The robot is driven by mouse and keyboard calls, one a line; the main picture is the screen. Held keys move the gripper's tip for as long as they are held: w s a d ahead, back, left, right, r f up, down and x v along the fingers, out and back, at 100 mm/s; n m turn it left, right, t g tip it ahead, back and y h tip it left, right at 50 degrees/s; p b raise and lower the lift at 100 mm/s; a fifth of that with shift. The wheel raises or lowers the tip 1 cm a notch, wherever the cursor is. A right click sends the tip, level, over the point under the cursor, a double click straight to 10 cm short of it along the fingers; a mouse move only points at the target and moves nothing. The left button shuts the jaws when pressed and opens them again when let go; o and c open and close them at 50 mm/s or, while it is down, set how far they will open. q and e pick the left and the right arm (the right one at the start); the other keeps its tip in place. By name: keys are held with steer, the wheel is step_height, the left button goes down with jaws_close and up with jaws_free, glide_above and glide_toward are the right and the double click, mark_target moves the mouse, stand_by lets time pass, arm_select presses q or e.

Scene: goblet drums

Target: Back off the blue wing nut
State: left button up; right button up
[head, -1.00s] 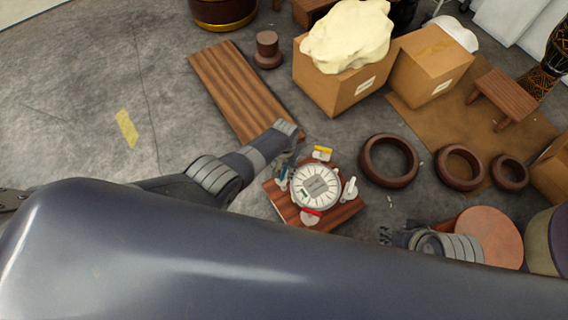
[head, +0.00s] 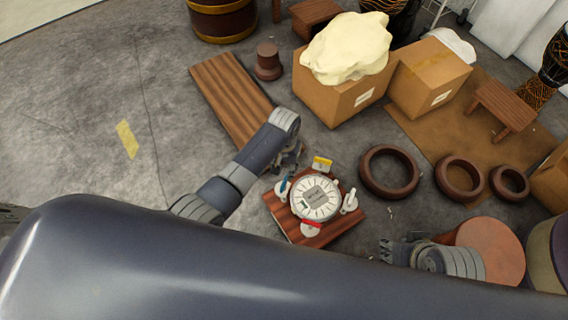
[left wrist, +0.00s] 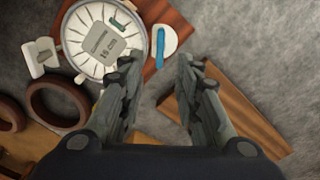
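The blue wing nut (head: 283,187) sits on a white round base at the left of the wooden board (head: 343,228), beside the round white dial (head: 315,197). In the left wrist view the blue wing nut (left wrist: 160,47) shows as an upright blue tab just beyond my fingertips. My left gripper (head: 291,160) is above the board's upper left corner, apart from the nut. In the left wrist view its two fingers (left wrist: 156,65) are spread with nothing between them. My right gripper (head: 388,249) is at lower right, away from the board; its fingers are too small to judge.
Around the dial are a yellow nut (head: 322,164), a red one (head: 311,227) and a white one (head: 349,201). Brown rings (head: 389,171) lie to the right. A plank (head: 230,95) lies at upper left, cardboard boxes (head: 340,88) behind. Left floor is open.

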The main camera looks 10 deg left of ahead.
arm_select(q)
steer(key=shift+r, duration=1)
steer(key=shift+s, duration=0.1)
